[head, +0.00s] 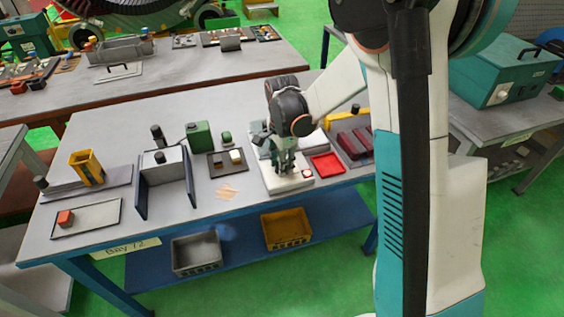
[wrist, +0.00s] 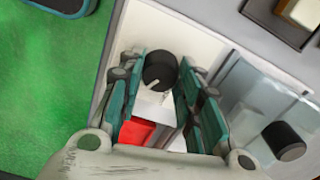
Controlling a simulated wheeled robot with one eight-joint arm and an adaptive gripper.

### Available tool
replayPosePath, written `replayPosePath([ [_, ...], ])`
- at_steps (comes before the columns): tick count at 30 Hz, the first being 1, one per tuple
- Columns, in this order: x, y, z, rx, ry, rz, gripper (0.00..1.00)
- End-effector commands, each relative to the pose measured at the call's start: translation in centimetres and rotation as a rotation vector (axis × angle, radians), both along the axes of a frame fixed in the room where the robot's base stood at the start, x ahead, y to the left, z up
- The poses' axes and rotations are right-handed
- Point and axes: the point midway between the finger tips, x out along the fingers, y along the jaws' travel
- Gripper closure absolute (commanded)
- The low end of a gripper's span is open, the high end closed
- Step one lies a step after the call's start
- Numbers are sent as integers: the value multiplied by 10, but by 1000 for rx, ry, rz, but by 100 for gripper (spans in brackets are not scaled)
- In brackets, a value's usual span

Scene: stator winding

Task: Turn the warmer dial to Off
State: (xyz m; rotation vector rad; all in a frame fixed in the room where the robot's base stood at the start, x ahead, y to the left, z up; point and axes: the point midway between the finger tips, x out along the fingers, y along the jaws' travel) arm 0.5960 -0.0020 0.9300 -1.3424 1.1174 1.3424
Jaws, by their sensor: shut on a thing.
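The warmer (head: 272,187) is a white box near the front edge of the table in the head view. Its pale top (wrist: 190,40) fills the middle of the wrist view. The dial (wrist: 160,70) is a round black knob with a light pointer mark. My gripper (head: 285,168) points down over the warmer. In the wrist view my gripper (wrist: 160,75) has its two green fingers on either side of the dial, shut on it. In the head view the fingers hide the dial. I cannot read any setting labels.
A black knob (wrist: 283,141) on a clear-looking part is near the fingers.

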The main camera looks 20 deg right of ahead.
Motion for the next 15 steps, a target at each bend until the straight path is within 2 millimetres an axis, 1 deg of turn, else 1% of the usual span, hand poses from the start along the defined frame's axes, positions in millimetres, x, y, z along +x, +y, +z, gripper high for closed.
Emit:
replayPosePath([
  [8, 0, 0, 0, 0, 0, 159, 92],
  [15, 0, 0, 0, 0, 0, 379, 92],
])
